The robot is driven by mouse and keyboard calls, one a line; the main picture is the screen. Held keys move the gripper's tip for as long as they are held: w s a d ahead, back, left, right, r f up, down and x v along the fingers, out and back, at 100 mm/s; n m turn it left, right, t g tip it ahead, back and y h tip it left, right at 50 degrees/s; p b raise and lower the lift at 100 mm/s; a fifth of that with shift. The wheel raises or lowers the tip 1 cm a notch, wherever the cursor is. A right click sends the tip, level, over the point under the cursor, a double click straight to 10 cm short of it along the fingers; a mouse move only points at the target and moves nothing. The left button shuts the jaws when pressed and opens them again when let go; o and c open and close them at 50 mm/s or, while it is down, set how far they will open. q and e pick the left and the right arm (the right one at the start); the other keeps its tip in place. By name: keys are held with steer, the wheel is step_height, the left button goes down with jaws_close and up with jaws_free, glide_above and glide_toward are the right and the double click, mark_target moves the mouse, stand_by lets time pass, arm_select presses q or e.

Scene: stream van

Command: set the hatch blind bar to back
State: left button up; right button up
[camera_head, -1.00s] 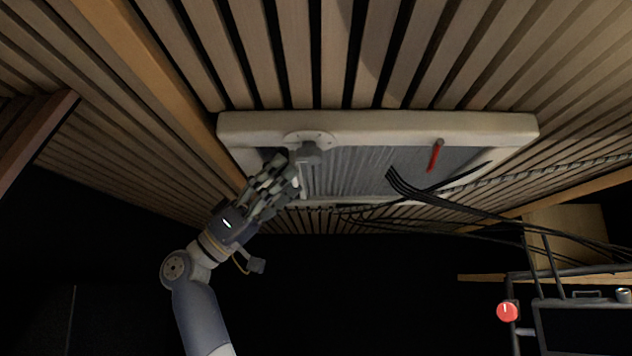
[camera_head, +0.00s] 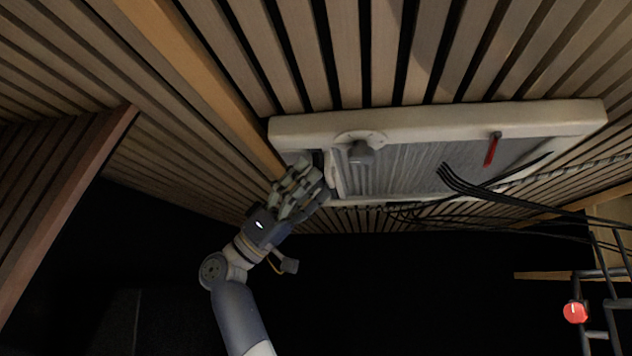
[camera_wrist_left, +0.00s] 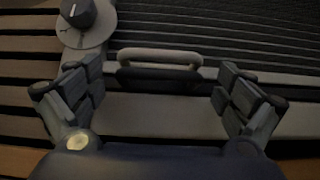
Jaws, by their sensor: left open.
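The hatch blind bar (camera_head: 332,174) is a pale bar at the left edge of the grey pleated blind (camera_head: 400,170), inside the cream hatch frame overhead. In the left wrist view the bar (camera_wrist_left: 175,118) runs crosswise, with a pale loop handle (camera_wrist_left: 160,57) beside the dark pleats. My left gripper (camera_head: 314,172) is open at the left end of the hatch and partly hides the bar's lower end. In the wrist view its fingers (camera_wrist_left: 160,76) stand apart on either side of the handle, with nothing gripped. My right gripper is not in view.
A round-based knob (camera_head: 361,150) sits on the hatch frame (camera_head: 440,122), close to my left fingers. A red lever (camera_head: 491,149) and black cables (camera_head: 470,187) are further right. Slatted wood surrounds the hatch. A red round thing (camera_head: 575,311) is at lower right.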

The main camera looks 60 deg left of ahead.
arm_select(q)
steer(key=shift+w+d+f, duration=0.1)
steer(key=shift+w+f, duration=0.05)
steer(key=v, duration=1.2)
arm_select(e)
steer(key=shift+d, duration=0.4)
